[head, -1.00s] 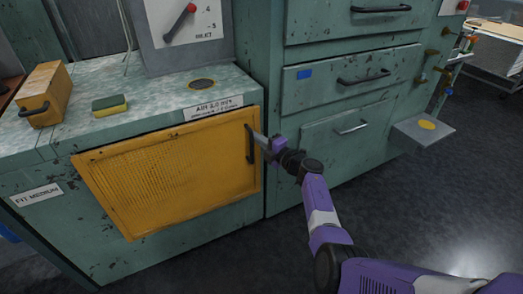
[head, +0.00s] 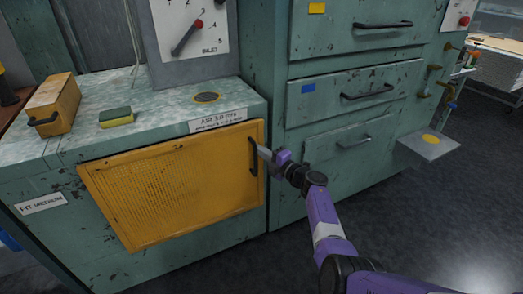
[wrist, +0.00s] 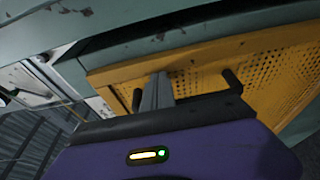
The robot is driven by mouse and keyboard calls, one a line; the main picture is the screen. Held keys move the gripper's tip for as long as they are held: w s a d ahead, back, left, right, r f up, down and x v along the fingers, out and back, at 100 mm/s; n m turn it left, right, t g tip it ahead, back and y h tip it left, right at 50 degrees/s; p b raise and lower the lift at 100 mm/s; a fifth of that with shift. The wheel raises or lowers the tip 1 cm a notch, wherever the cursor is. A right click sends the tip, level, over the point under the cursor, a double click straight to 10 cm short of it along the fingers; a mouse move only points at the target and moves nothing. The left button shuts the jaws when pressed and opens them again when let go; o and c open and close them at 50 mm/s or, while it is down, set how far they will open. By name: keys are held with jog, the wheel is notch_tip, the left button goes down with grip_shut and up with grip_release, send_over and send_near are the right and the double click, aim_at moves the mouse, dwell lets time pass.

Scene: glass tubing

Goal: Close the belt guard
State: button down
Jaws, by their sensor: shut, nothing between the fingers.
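The belt guard (head: 175,185) is a yellow mesh panel on the front of the green cabinet at left. It lies close to the cabinet face; I cannot tell if it is fully flush. Its dark upright bar handle (head: 253,157) is near the right edge. My gripper (head: 264,153) is shut and empty at the guard's right edge, just right of the handle. In the wrist view my gripper's fingers (wrist: 158,88) are together in front of the yellow frame (wrist: 205,52), between the two dark handle posts; contact is unclear.
A yellow box with a handle (head: 53,104) and a sponge (head: 116,117) are on the cabinet top. A lever panel (head: 192,35) stands behind. Drawers (head: 350,90) are to the right, with a small protruding shelf (head: 428,145). The floor at front right is clear.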

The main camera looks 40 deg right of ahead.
jog(key=s+r+m+t+h+p, duration=0.1)
jog(key=s+r+m+h, duration=0.2)
jog(key=s, duration=0.4)
jog(key=s+r+m+t+h+p, duration=0.1)
jog(key=s+r+m+t+h, duration=0.15)
jog(key=s+r, duration=0.35)
jog(key=s+a+f+m+g+y, duration=0.1)
jog(key=s+a+m+g+y, duration=0.35)
jog(key=s+a, duration=1.35)
jog(key=s+a+m+g+y, duration=0.2)
jog(key=s+a+m, duration=0.6)
jog(key=s+a, duration=1)
notch_tip(320, 180, up, 14)
jog(key=s+d+p, duration=0.1)
jog(key=d+p, duration=0.1)
jog(key=p, duration=1.2)
jog(key=shift+s+f+n, duration=0.25)
jog(key=shift+s+n, duration=0.05)
jog(key=shift+s, duration=0.1)
